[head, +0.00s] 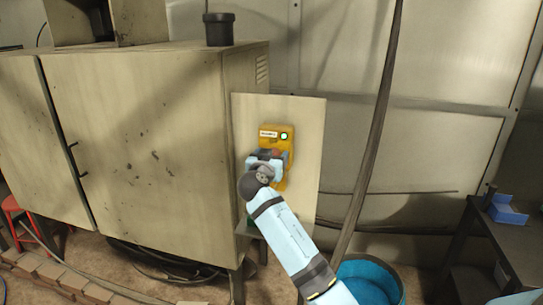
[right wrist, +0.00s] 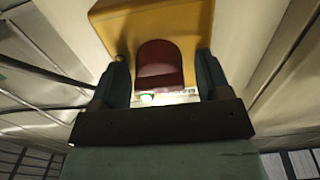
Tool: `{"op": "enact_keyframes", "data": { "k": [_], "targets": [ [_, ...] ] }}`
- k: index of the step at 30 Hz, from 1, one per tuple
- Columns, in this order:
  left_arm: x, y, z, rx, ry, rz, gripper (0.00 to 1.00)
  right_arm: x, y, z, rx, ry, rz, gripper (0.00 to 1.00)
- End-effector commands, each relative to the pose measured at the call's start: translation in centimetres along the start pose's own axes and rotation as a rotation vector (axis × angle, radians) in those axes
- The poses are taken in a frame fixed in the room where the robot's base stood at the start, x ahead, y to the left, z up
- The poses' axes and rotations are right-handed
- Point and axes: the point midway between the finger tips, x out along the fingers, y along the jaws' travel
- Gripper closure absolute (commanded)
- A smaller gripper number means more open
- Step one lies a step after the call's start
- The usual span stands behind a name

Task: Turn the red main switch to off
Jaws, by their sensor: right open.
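The yellow switch box (head: 270,130) is mounted on a pale upright panel (head: 307,125) beside the cabinet. A small green light (head: 284,136) and a white label show on its upper part. The red main switch (right wrist: 160,63) shows clearly in the right wrist view as a dark red knob on the yellow box. My right gripper (head: 270,159) is in front of the box and hides most of the switch in the head view. In the right wrist view its open fingers (right wrist: 161,57) stand on either side of the knob, with visible gaps. My left gripper is not in view.
A large beige cabinet (head: 150,130) stands left of the panel. A dark cable (head: 378,120) hangs to the right of it. A blue bucket (head: 375,276) stands on the floor. A dark table with a blue bin (head: 508,211) is at the right.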

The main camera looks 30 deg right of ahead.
Motion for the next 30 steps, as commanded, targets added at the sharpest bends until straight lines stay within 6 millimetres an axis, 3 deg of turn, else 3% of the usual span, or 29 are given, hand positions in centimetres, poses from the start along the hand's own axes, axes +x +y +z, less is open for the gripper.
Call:
{"op": "enact_keyframes", "data": {
  "k": [6, 8, 12, 13, 23, 30],
  "targets": [
    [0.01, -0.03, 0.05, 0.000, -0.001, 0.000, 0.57, 0.02, 0.00, 0.01, 0.000, 0.000, 0.000, 0.30],
    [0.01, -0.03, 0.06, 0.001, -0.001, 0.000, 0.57, 0.01, -0.01, 0.02, 0.000, 0.000, 0.000, 0.41],
    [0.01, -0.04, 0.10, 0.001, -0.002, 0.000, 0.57, 0.00, -0.01, 0.02, 0.000, 0.000, 0.000, 0.74],
    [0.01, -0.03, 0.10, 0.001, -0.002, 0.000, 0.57, -0.01, -0.01, 0.02, 0.000, 0.000, 0.000, 0.77],
    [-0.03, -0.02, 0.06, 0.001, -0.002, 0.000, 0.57, -0.03, -0.03, 0.03, -0.039, 0.000, 0.000, 0.77],
    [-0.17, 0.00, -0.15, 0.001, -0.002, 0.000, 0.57, -0.06, -0.11, 0.00, -0.176, 0.000, -0.001, 0.77]
  ]
}}
